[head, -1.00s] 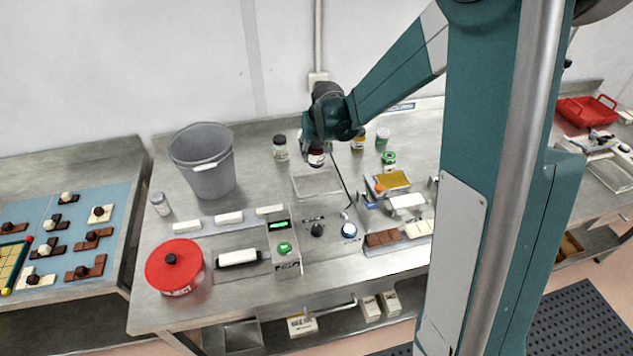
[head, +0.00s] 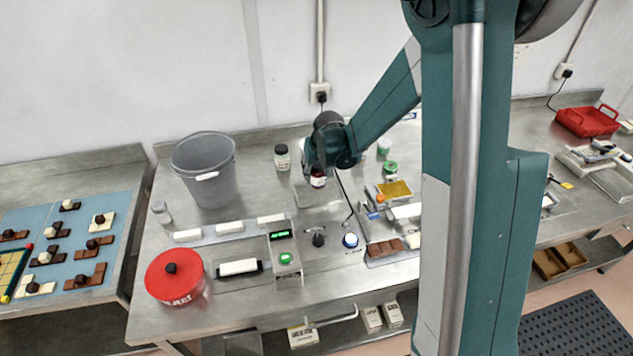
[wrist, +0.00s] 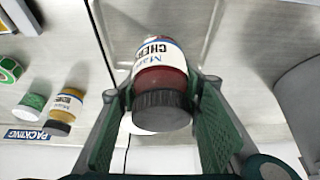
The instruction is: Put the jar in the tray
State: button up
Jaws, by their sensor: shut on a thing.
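My gripper (head: 316,166) is shut on a red jar (head: 318,179) with a white label and a dark lid, over the back middle of the steel bench. In the wrist view the jar (wrist: 161,72) sits between the green finger pads of my gripper (wrist: 163,105), lid towards the camera. The shallow tray (head: 298,197) lies below the jar, partly hidden by my gripper. In the wrist view, thin rim-like lines run on both sides of the jar. I cannot tell whether the jar touches the tray floor.
A grey bucket (head: 205,170) and a white-labelled jar (head: 282,158) stand left of the tray. Green-lidded containers (head: 390,168) stand to the right. A control box (head: 284,249), a black knob (head: 318,240) and a red reject bin (head: 174,277) are in front.

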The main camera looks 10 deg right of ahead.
aim_at(320, 167)
jog(key=shift+f, duration=0.15)
jog(key=shift+f, duration=2)
jog(key=shift+f, duration=0.2)
jog(key=o, duration=1)
jog(key=shift+r, duration=0.1)
jog(key=shift+r, duration=0.2)
jog(key=shift+v, duration=6)
jog(key=shift+s+f, duration=0.1)
